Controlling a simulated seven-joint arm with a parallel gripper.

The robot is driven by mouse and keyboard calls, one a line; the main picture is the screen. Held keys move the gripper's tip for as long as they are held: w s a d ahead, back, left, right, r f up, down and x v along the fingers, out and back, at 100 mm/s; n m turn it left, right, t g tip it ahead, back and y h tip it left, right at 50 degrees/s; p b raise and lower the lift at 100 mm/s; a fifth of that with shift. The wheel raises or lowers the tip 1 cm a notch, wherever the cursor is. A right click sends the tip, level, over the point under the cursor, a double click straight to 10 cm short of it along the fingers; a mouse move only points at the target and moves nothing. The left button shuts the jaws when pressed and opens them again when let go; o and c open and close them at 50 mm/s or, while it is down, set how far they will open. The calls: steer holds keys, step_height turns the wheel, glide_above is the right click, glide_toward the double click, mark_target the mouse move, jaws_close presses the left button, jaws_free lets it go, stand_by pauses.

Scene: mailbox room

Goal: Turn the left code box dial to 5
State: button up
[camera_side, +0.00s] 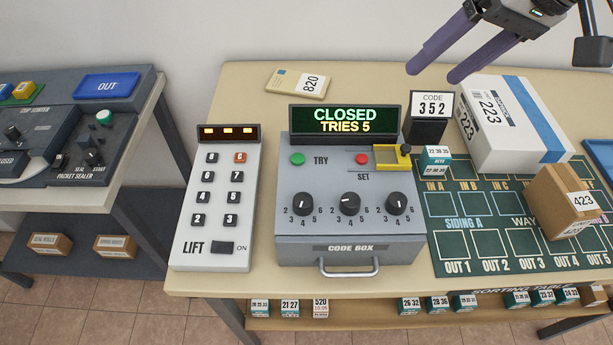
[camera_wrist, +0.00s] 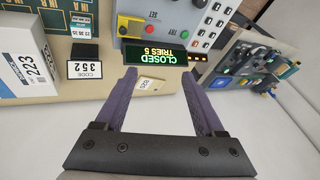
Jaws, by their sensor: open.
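The grey code box (camera_side: 350,225) stands on the sorting table with a row of three black dials. The display (camera_side: 345,120) reads CLOSED, TRIES 5. My gripper (camera_side: 430,74) is open and empty, high behind the table's back edge, up and right of the box. In the wrist view my gripper (camera_wrist: 165,80) also shows open, with the code box (camera_wrist: 165,20) upside down beyond it.
A black code card stand (camera_side: 430,117) reads 352. A white parcel (camera_side: 515,125) and a brown parcel (camera_side: 565,200) stand to the right. The LIFT keypad (camera_side: 218,205) stands left of the box. An envelope (camera_side: 299,83) lies behind it. The space above the dials is clear.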

steer(key=s+a+f+n, duration=0.2)
steer(key=a+f+n, duration=0.2)
steer(key=a+n, duration=0.3)
steer(key=n+g, duration=0.1)
steer(key=n, duration=0.3)
glide_toward(303, 200)
steer(key=shift+h, duration=0.3)
steer(key=x, duration=0.8)
steer(key=shift+w+a+f, duration=0.1)
steer(key=shift+a+f, duration=0.1)
steer(key=shift+a, duration=0.15)
steer(key=shift+c, duration=0.3)
jaws_close()
